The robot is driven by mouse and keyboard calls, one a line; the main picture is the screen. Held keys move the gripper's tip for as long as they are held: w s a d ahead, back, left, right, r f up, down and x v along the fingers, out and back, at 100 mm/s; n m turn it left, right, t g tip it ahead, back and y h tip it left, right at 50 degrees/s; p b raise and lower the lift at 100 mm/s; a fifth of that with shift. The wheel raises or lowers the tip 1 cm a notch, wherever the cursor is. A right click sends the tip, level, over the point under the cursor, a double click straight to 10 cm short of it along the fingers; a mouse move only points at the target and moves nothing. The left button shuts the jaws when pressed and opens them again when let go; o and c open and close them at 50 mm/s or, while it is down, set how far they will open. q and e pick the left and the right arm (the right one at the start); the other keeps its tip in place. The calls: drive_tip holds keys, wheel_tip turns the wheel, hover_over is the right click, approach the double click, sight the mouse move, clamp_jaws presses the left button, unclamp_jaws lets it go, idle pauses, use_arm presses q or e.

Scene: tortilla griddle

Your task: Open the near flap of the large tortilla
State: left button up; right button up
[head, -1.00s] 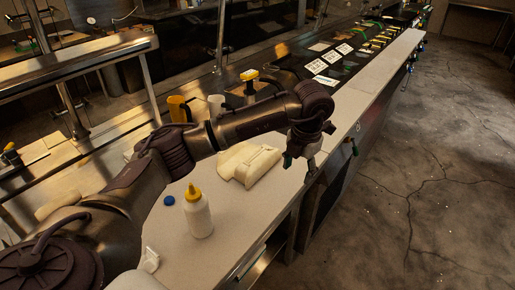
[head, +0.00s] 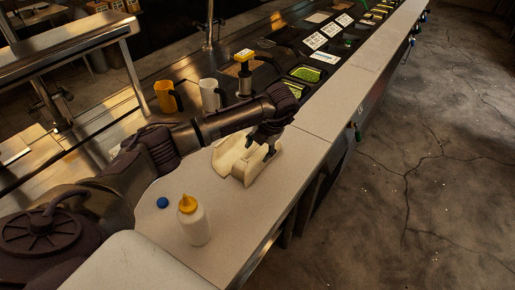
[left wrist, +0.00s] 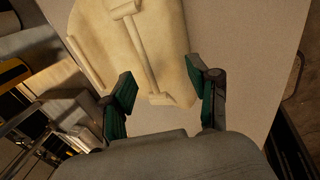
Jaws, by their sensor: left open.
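The large tortilla (head: 226,158) lies on the pale counter in the head view. It is cream-coloured, with folded parts standing up along its right side, the near flap (head: 259,171) among them. My left gripper (head: 262,152) is over that right side, fingers pointing down, open. In the left wrist view the tortilla (left wrist: 172,40) lies ahead of and partly between the open green-padded fingers (left wrist: 163,97); a narrow raised edge runs down its middle. I cannot tell whether a finger touches it. My right gripper is not in view.
A squeeze bottle (head: 194,222) with a yellow cap and a blue cap (head: 162,203) stand nearer on the counter (head: 232,229). The counter's right edge drops to the floor.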

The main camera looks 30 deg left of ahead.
sight(261, 159)
use_arm(q)
drive_tip(key=shift+f, duration=0.35)
drive_tip(key=shift+s+f, duration=0.1)
drive_tip(key=shift+f, duration=0.25)
drive_tip(key=shift+a+f, duration=0.1)
drive_tip(key=c, duration=1.1)
drive_tip(key=d+y+b, duration=0.1)
drive_tip(key=y+b, duration=0.1)
drive_tip(key=d+y+b, duration=0.2)
drive_tip(key=shift+t+y, duration=0.3)
drive_tip(key=shift+d+y, duration=0.35)
drive_tip(key=shift+y, duration=0.25)
drive_tip(key=shift+d+y+p, duration=0.3)
drive_tip(key=shift+y+p, duration=0.05)
drive_tip(key=shift+y, duration=0.25)
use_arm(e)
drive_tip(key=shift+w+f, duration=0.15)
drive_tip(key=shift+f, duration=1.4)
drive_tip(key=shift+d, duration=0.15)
